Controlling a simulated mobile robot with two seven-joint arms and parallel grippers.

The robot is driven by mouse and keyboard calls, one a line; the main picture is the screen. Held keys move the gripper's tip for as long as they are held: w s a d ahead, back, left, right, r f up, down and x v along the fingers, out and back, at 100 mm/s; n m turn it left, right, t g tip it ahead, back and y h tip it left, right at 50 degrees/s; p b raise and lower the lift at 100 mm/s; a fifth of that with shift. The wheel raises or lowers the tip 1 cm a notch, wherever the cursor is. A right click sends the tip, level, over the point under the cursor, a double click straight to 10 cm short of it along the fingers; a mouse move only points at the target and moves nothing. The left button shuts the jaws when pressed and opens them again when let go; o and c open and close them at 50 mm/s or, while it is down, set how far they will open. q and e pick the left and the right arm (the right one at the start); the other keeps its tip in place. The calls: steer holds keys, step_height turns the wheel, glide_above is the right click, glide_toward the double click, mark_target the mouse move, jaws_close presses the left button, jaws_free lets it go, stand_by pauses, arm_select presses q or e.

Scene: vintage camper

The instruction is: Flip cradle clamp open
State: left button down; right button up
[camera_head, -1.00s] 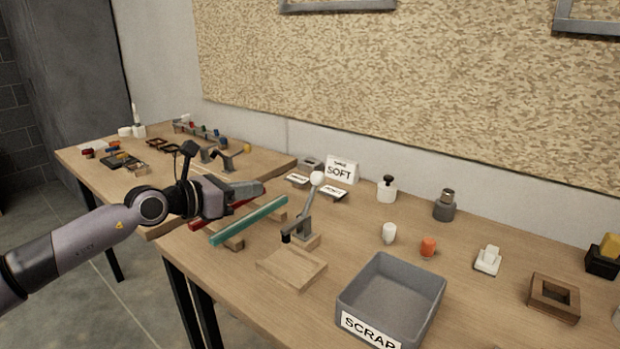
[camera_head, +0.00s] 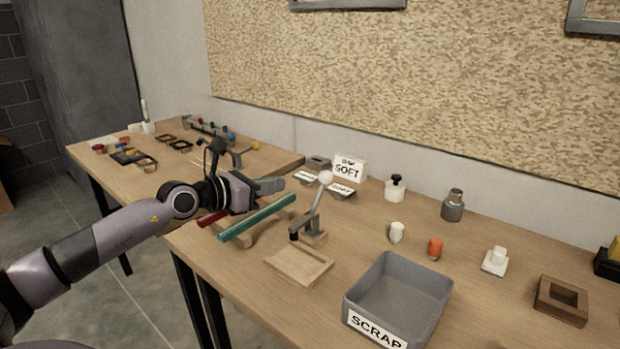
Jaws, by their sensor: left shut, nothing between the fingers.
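A clamp with a grey upright lever (camera_head: 314,212) and a white ball knob (camera_head: 325,178) stands on the near table. The lever stands up, leaning slightly right; I cannot tell whether the clamp is locked. My left gripper (camera_head: 275,184) is shut and empty, left of the knob and apart from it. My right gripper is out of view.
A grey SCRAP bin (camera_head: 398,298) stands right of the wooden block. The far table holds small parts and another lever fixture (camera_head: 240,157), partly behind my arm.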

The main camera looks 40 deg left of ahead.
mark_target(320, 178)
arm_select(q)
steer(key=shift+p+x, duration=0.55)
steer(key=shift+x, duration=4.7)
